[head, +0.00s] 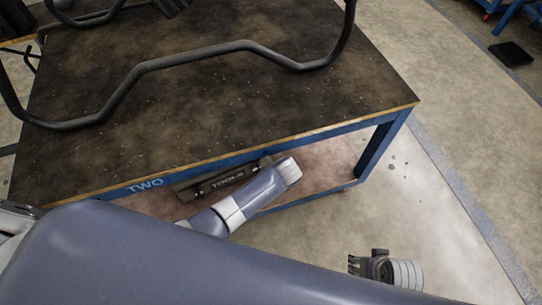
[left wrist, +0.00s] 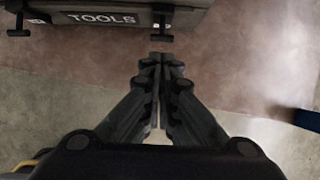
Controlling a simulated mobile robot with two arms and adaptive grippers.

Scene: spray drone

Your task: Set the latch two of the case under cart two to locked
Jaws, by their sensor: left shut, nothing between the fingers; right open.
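The grey case (head: 217,189) marked TOOLS lies on the lower shelf of cart two (head: 300,105), whose front edge reads TWO. In the left wrist view the case's front (left wrist: 100,10) is at the top, with a dark left latch (left wrist: 18,23) and a dark right latch (left wrist: 162,18). Both latches stick out downward in the picture; which is latch two, and their settings, I cannot tell. My left gripper (left wrist: 160,62) is shut and empty, its tips just below the right latch, seemingly apart. It is hidden in the head view. My right gripper (head: 354,264) is open and empty, right of the cart.
A bent dark tubular frame (head: 190,60) stands on the cart top. A blue cart leg (head: 382,145) is right of the case. The reddish shelf (head: 318,168) is bare beside the case. Open floor (head: 440,210) lies to the right, with a black flat object (head: 511,54) farther off.

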